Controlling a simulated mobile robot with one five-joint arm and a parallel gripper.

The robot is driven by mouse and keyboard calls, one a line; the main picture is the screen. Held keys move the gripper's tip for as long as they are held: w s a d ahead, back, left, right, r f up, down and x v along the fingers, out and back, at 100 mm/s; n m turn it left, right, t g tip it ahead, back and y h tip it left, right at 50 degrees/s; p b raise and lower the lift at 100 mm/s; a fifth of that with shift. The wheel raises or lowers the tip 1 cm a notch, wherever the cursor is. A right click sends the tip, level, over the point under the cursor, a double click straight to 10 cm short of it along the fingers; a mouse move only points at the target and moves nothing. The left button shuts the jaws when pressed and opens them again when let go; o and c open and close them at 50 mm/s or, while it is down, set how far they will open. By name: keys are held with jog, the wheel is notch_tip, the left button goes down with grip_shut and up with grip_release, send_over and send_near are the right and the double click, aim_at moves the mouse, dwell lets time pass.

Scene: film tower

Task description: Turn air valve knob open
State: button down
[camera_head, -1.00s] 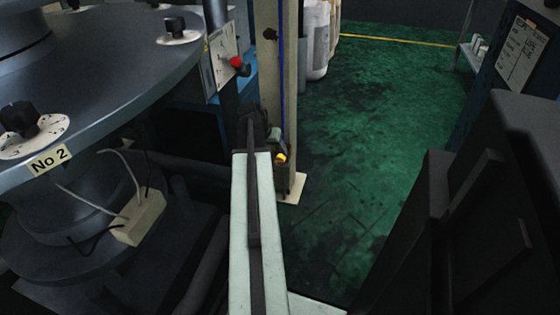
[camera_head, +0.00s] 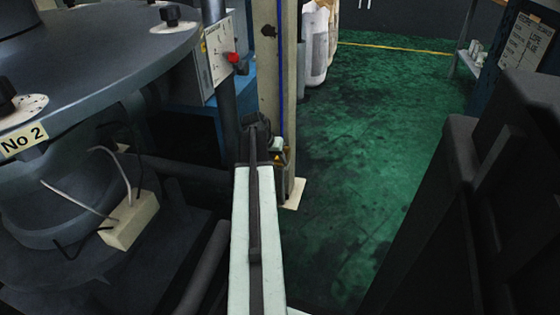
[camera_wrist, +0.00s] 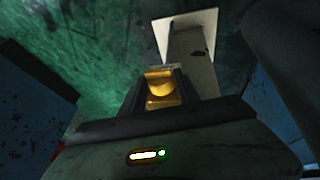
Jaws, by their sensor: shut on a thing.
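The air valve knob (camera_wrist: 160,82) is yellow and shows in the wrist view between the two fingers of my gripper (camera_wrist: 158,92). My gripper is shut on it. My gripper (camera_head: 277,150) is mostly hidden there by my own arm. The angle to which the knob is turned cannot be made out.
The pale post (camera_head: 270,90) with a blue line stands right behind the knob. A round grey table marked No 2 (camera_head: 120,65) is at left, with a control box (camera_head: 214,58) with a red button behind it. Green floor (camera_head: 350,130) is clear to the right.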

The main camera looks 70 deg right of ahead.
jog(key=shift+s, duration=0.3)
jog(key=shift+s+a+m+t, duration=0.1)
jog(key=shift+s+m+t, duration=0.15)
jog(key=shift+t, duration=0.75)
jog(key=shift+f+m+t, duration=0.2)
jog(key=shift+m+t, duration=0.05)
jog(key=shift+t, duration=0.95)
jog(key=t+b, duration=0.2)
jog(key=t, duration=0.1)
jog(key=shift+f+m+b, duration=0.2)
jog(key=shift+m+b, duration=0.1)
jog(key=shift+b, duration=0.05)
jog(key=shift+t, duration=0.5)
jog(key=shift+w+r+b, duration=0.1)
jog(key=shift+r+b, duration=0.05)
jog(key=shift+b, duration=0.2)
